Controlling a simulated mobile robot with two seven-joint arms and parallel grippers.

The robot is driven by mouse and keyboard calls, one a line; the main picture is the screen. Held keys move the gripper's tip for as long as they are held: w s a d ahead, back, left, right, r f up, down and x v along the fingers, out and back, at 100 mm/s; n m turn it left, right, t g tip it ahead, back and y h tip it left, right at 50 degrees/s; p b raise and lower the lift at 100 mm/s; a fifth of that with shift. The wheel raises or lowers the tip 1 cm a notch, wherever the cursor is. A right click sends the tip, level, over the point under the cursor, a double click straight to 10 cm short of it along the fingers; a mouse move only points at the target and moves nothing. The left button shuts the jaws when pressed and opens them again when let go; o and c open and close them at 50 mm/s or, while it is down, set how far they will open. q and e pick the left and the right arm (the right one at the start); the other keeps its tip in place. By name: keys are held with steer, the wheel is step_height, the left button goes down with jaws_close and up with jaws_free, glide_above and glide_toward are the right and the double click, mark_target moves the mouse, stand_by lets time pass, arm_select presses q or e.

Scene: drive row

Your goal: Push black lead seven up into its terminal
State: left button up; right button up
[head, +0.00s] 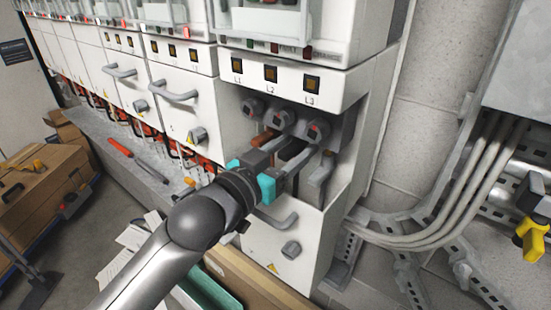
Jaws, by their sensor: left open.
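The nearest drive cabinet has an open bay under the labels L1, L2 and L3. A black lead (293,149) stands in the middle of this bay, below the round middle terminal (283,118). A brown lead (263,138) is to its left and a grey lead (321,172) to its right. My left gripper (252,176) has teal finger pads and is open just in front of and below the bay. It partly covers the lower ends of the leads. I cannot tell whether it touches the black lead, or whether the lead's top is seated. My right gripper is not in view.
A cabinet handle (277,222) sits just below my left gripper. More drive cabinets (173,95) run away to the left, with a grey ledge (128,158) before them. Grey conduits (440,222) and a yellow-and-black tool (531,240) are on the wall at right.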

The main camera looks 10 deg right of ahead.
arm_select(q)
steer(key=b+v, duration=0.2)
steer(key=v, duration=1.3)
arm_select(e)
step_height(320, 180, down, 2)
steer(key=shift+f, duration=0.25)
arm_select(q)
steer(key=shift+s, duration=0.1)
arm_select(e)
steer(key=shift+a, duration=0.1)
